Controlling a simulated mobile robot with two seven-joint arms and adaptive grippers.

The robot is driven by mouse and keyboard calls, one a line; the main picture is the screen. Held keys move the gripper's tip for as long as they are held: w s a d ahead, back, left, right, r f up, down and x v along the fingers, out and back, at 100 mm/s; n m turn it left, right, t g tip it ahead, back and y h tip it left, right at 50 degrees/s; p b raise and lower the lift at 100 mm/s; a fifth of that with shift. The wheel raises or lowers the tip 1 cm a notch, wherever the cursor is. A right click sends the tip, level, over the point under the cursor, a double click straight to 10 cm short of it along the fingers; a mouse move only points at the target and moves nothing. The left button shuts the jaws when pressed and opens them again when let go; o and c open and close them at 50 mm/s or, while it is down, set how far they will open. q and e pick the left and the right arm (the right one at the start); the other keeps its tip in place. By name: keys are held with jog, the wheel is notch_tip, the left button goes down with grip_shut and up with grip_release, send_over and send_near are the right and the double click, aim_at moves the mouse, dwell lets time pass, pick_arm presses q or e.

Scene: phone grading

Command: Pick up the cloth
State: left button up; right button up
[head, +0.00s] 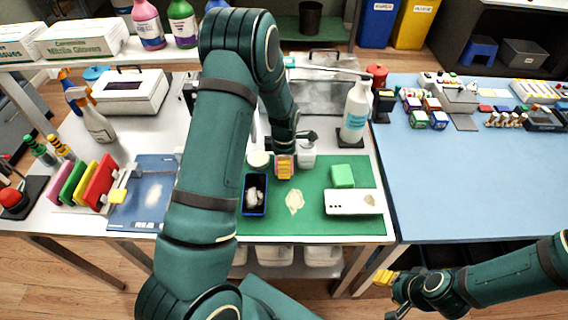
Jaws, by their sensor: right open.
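A pale beige, crumpled flat piece that looks like the cloth (294,201) lies on the green mat (270,228), between a blue tray and a white phone. My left gripper (284,168) is above the back of the mat, behind the cloth. Its yellow and pink tip area is too small to show whether the jaws are apart. My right gripper (384,287) is open, off the front edge of the table at lower right, well away from the cloth.
A blue table (470,180) on the right has a wide clear front. My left arm hides part of the bench.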

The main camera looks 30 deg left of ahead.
pick_arm(q)
jog(key=c, duration=0.7)
notch_tip(320, 180, up, 18)
jog(key=p, duration=0.3)
dwell(0.4)
jog(key=shift+c, duration=0.5)
